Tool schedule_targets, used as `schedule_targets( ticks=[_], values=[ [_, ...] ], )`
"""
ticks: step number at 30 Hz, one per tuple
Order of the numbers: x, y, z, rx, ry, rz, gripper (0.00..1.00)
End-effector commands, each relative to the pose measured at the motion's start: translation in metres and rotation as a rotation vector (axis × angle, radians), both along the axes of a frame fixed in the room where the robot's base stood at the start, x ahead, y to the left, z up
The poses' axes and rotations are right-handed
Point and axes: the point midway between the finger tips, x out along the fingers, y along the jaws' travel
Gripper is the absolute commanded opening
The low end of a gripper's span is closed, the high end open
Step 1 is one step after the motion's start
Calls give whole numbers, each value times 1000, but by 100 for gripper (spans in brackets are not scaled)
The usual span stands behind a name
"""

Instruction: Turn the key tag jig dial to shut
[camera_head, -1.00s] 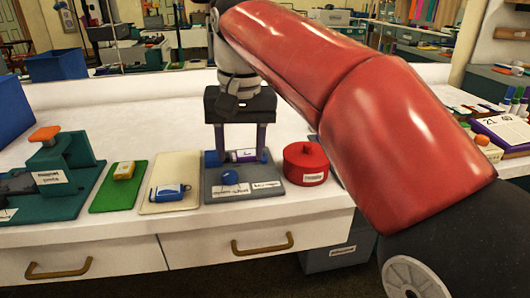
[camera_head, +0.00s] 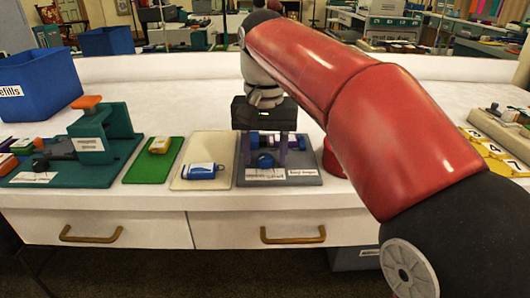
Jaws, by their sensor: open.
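A grey jig board (camera_head: 308,178) lies near the front edge of the white counter. It carries a round blue knob (camera_head: 265,161), a purple-and-blue cylindrical part (camera_head: 297,141) and white labels too small to read. My gripper (camera_head: 264,150) points down over this jig, with its two purplish fingers apart on either side of the knob in the picture. I see nothing held between them. Whether the fingers touch the jig cannot be told. To the left, a blue tag-like piece (camera_head: 201,171) lies on a cream board (camera_head: 212,147).
A yellow piece (camera_head: 159,145) lies on a green board (camera_head: 138,174). A teal jig (camera_head: 118,128) with an orange handle and a blue bin (camera_head: 35,88) stand further left. A red pot (camera_head: 332,160) is mostly hidden by my arm. The counter behind the boards is clear.

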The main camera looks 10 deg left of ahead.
Motion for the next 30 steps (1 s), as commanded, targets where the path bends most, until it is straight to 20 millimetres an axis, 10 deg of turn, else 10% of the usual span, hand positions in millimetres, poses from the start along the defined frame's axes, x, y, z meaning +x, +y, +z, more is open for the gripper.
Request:
schedule_targets(
  ticks=[6,16,30],
  values=[
    [0,0,0,0,0,0,48],
    [0,0,0,0,0,0,6],
    [0,0,3,1,1,125,6]
  ],
)
